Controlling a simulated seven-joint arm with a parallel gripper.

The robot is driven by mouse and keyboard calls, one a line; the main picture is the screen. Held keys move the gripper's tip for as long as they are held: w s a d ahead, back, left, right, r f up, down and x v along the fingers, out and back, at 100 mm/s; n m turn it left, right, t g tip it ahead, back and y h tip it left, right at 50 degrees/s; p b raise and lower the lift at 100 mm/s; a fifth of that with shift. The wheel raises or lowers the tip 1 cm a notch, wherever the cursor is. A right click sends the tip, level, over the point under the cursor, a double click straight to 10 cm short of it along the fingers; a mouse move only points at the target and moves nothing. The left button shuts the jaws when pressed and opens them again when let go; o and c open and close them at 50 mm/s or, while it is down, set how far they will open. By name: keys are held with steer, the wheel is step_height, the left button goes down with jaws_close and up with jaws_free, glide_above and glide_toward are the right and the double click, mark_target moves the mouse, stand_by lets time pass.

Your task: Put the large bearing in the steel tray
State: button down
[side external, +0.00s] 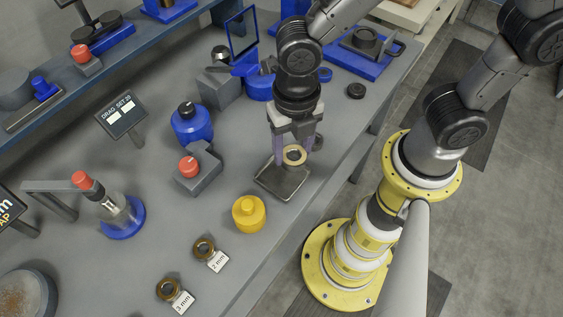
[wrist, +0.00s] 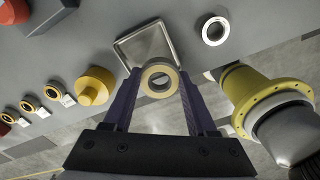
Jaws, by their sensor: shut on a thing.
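My gripper (side external: 293,162) is shut on a bearing, a ring with a tan rim and a pale metal bore, which I take as the large bearing (side external: 295,153). In the wrist view the bearing (wrist: 147,79) sits between the two purple fingers. The steel tray (side external: 284,188), a shallow grey square dish, lies on the bench just under the gripper. In the wrist view the bearing overlaps the near edge of the tray (wrist: 150,42). It seems held above the tray's edge; the exact height is unclear. The tray floor that shows is empty.
A silver ring (wrist: 215,30) lies on the bench beside the tray. A yellow pot (side external: 249,214) stands to the tray's left, with brass rings (side external: 204,248) and size labels beyond. A grey block with a red knob (side external: 189,166) and blue pot (side external: 191,125) are near.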

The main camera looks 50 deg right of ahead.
mark_target(281, 174)
steer(key=shift+w+a+f, duration=0.3)
steer(key=shift+w+f, duration=0.05)
steer(key=shift+f, duration=0.2)
steer(key=shift+w+a+f, duration=0.3)
steer(key=shift+f, duration=0.2)
steer(key=shift+w+a+f, duration=0.1)
steer(key=shift+w+f, duration=0.05)
steer(key=shift+f, duration=1.6)
steer(key=shift+f, duration=0.1)
steer(key=shift+c, duration=2.4)
jaws_free()
